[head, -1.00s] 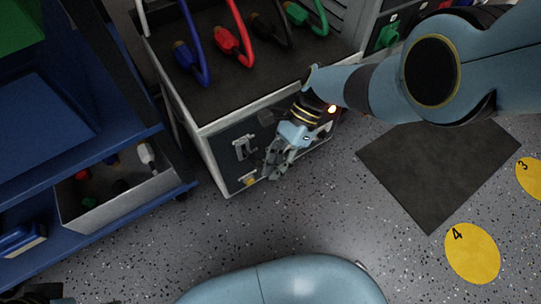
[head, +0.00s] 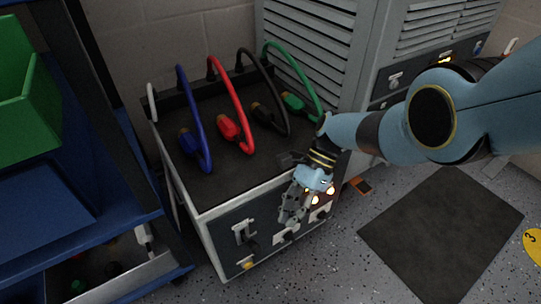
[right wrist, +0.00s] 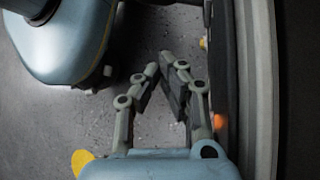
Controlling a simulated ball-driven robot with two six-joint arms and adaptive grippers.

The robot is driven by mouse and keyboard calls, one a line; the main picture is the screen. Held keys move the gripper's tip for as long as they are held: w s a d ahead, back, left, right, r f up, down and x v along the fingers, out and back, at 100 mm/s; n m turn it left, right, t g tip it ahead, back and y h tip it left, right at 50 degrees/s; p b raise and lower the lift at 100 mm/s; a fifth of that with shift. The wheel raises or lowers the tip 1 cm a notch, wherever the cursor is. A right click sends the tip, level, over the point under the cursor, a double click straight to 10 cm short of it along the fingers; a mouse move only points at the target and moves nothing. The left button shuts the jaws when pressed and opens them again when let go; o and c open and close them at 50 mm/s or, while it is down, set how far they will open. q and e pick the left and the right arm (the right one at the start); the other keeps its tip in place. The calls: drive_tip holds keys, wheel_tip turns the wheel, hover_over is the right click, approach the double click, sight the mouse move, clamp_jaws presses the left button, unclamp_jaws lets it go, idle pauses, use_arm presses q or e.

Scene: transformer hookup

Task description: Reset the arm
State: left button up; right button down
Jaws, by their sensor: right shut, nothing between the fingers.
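My right gripper (head: 292,212) is shut and empty in front of the front panel of a low grey cabinet (head: 212,229). The arm comes in from the right. In the right wrist view the fingertips (right wrist: 168,68) meet, with nothing between them, beside the panel face; whether they touch the panel I cannot tell. My left gripper is not in view.
A blue shelf cart (head: 95,235) with a green bin (head: 25,95) and a lower grey tray (head: 150,268) stands at the left. A louvred grey cabinet (head: 310,45) stands behind. A dark mat (head: 440,235) and yellow floor mark (head: 534,247) lie on open floor at right.

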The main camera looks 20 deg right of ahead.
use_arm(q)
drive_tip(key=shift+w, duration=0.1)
